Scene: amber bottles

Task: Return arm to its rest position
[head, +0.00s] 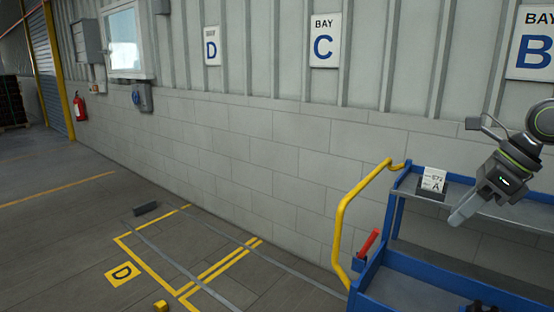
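My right gripper (460,217) is at the right of the head view, in front of the blue cart (395,212). Its fingers point down and to the left, and part of its arm shows at the right edge. The fingers overlap from this side, so I cannot tell whether they are apart. I see nothing held between them. My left gripper is not in view. No amber bottle shows.
The cart has a yellow handle (341,215), a red grip (368,243) and a small label card (433,180) on its upper shelf. A block wall (250,150) stands behind. The floor at left is mostly clear, with a yellow-marked bay (122,273).

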